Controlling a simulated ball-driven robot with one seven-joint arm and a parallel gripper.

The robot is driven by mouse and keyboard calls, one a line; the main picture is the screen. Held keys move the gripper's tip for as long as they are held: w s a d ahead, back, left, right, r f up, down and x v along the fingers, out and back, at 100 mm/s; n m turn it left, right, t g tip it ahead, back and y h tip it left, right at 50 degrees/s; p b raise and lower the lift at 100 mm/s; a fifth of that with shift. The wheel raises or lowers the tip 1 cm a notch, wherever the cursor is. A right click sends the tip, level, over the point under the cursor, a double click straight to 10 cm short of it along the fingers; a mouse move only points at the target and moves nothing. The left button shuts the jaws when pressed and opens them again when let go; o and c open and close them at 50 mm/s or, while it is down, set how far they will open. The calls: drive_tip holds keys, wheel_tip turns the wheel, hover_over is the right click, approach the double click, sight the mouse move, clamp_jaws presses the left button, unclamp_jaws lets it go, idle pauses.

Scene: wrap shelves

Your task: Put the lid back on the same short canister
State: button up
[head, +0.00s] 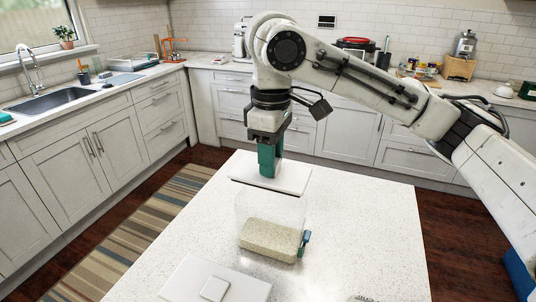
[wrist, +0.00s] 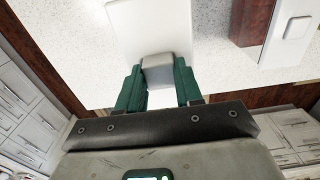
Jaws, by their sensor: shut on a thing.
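My gripper (head: 268,172), with green fingers, is shut on the knob of a flat white lid (head: 292,178). In the wrist view the fingers (wrist: 160,88) stand on both sides of the grey-white knob (wrist: 158,72), and the lid (wrist: 150,22) extends beyond it. The lid looks about level, near the far end of the table. A clear canister (head: 270,210) with pale grain in its lower part stands on the table just nearer than the lid. I cannot tell how high the lid is above the table, or whether it overlaps the canister's top.
A second white lid (head: 240,288) with a square knob lies flat at the table's near edge. A small blue-green item (head: 304,242) is at the canister's right side. A striped rug (head: 135,230) lies left on the floor.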

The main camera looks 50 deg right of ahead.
drive_tip(key=shift+f+b, duration=1.45)
drive_tip(key=shift+f, duration=1)
drive_tip(key=shift+s+p, duration=0.1)
drive_tip(key=shift+p, duration=0.3)
drive_tip(key=shift+f, duration=0.7)
idle(0.8)
drive_tip(key=o, duration=1.7)
wheel_tip(320, 180, up, 7)
drive_tip(key=p, duration=0.8)
